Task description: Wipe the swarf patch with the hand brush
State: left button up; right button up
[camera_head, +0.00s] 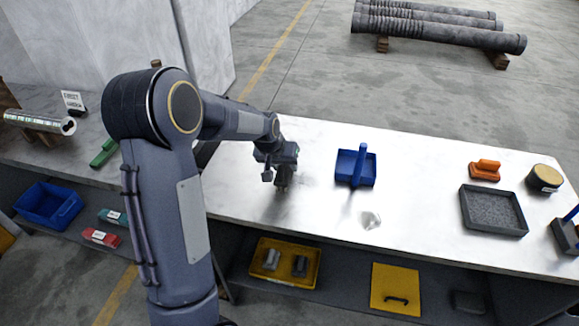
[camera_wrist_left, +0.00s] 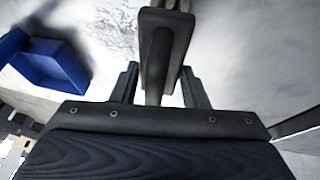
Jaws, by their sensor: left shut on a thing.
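My left gripper (camera_head: 284,166) is over the left part of the white worktop (camera_head: 320,215), shut on the dark hand brush (camera_head: 283,183). In the left wrist view the fingers (camera_wrist_left: 161,85) close around the dark handle of the hand brush (camera_wrist_left: 165,35), which points away from the palm. The swarf patch (camera_wrist_left: 115,22) shows there as dark specks on the bright top, just left of the brush. In the head view the gripper and brush largely hide the patch. I cannot tell whether the brush touches the top. My right gripper is not in view.
A blue dustpan (camera_head: 354,180) stands right of the brush; it also shows in the left wrist view (camera_wrist_left: 55,68). A pale crumpled piece (camera_head: 371,219) lies in front of it. Farther right are an orange tool (camera_head: 485,170), a grey tray (camera_head: 494,232) and a round tin (camera_head: 544,180).

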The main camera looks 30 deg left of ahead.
pick_arm(q)
jog(key=shift+s+a+b, duration=0.25)
jog(key=shift+a+b, duration=0.05)
jog(key=shift+a, duration=0.75)
jog(key=shift+w+a+f, duration=0.1)
jog(key=shift+w+a, duration=0.05)
jog(key=shift+w, duration=0.45)
jog(key=shift+w+d, duration=0.2)
jog(key=shift+d, duration=0.65)
jog(key=shift+w+d, duration=0.2)
jog(key=shift+d, duration=0.65)
jog(key=shift+d, duration=0.1)
